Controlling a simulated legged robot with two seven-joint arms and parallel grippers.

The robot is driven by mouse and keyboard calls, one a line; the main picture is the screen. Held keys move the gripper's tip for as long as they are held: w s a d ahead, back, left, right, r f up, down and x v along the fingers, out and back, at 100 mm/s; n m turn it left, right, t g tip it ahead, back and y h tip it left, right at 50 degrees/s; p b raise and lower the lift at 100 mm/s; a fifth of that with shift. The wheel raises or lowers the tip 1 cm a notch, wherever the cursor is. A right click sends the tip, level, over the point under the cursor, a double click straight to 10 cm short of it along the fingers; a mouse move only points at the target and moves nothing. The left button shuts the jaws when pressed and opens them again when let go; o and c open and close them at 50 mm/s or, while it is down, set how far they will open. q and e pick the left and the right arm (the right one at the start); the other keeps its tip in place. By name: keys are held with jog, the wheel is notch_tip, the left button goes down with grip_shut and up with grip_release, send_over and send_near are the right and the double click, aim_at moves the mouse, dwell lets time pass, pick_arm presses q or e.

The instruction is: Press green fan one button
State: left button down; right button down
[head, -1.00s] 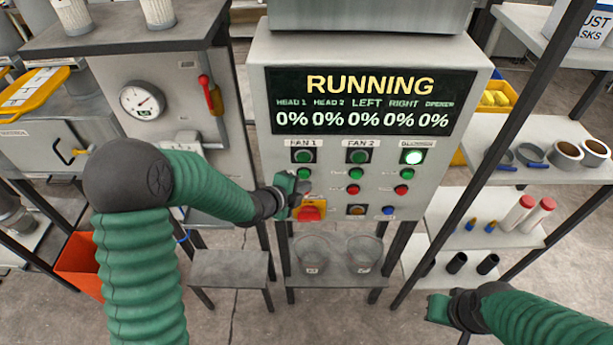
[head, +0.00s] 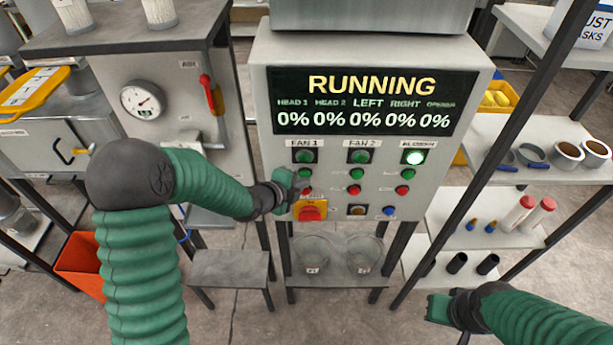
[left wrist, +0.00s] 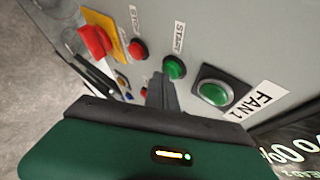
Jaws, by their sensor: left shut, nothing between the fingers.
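The grey control panel (head: 400,205) has a Fan 1 column at its left. Below the FAN 1 label is a black-framed green light or button (head: 304,157), with a smaller green START button (head: 305,173) under it. In the left wrist view the START button (left wrist: 174,67) lies between the framed green one (left wrist: 214,93) and the red STOP button (left wrist: 138,49). My left gripper (head: 297,184) is shut and empty, beside the START button. Its fingertips (left wrist: 160,90) show close to that button; contact cannot be told. My right gripper (head: 440,308) is low at the right, its fingers unclear.
A red emergency knob on a yellow plate (head: 311,210) is just below my left gripper. Fan 2 buttons (head: 356,174) are to the right. The panel's screen (head: 364,101) reads RUNNING. Two clear containers (head: 312,255) stand underneath. A dark shelf post (head: 520,120) rises at right.

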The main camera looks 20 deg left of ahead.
pick_arm(q)
jog(key=shift+w+a, duration=0.2)
jog(key=shift+a, duration=0.15)
pick_arm(e)
jog(key=shift+a, duration=0.3)
pick_arm(q)
jog(key=shift+s+d, duration=0.1)
pick_arm(e)
jog(key=shift+d, duration=0.1)
pick_arm(q)
jog(key=shift+s+d+b, duration=0.5)
jog(key=shift+s, duration=0.25)
pick_arm(e)
jog(key=shift+f, duration=0.5)
pick_arm(q)
jog(key=s+b, duration=0.1)
jog(key=s, duration=0.1)
jog(key=s+d, duration=0.1)
jog(key=s, duration=0.1)
jog(key=shift+s+d+b, duration=0.2)
jog(key=shift+s+b, duration=0.15)
jog(key=shift+s, duration=0.05)
pick_arm(e)
jog(key=shift+x, duration=0.85)
